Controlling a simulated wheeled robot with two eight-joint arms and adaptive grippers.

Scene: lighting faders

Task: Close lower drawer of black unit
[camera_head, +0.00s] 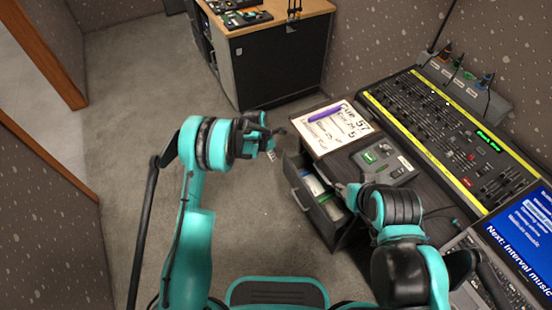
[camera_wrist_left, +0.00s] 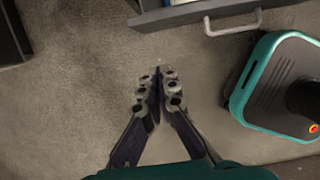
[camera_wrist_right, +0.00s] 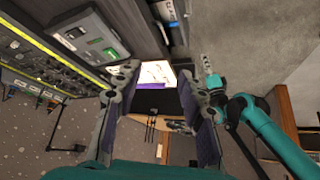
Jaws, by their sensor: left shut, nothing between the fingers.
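The black unit (camera_head: 350,163) stands under the desk top at right of centre in the head view. One of its drawers (camera_head: 304,197) is pulled open toward the left, with white and green items inside. I cannot tell its level in the unit. Its light bar handle (camera_wrist_left: 233,25) shows at the top of the left wrist view. My left gripper (camera_head: 275,146) is shut and empty, above the floor and apart from the drawer front; its closed fingers (camera_wrist_left: 158,88) point toward the drawer side. My right gripper (camera_wrist_right: 160,95) is open and empty near the desk; my arm mostly hides it in the head view.
A lighting console (camera_head: 450,135), a small box with a green button (camera_head: 384,157), a paper sign with a purple pen (camera_head: 332,125) and a laptop (camera_head: 520,235) cover the desk. Another dark cabinet (camera_head: 270,65) stands behind. The carpet (camera_head: 130,130) at left is clear.

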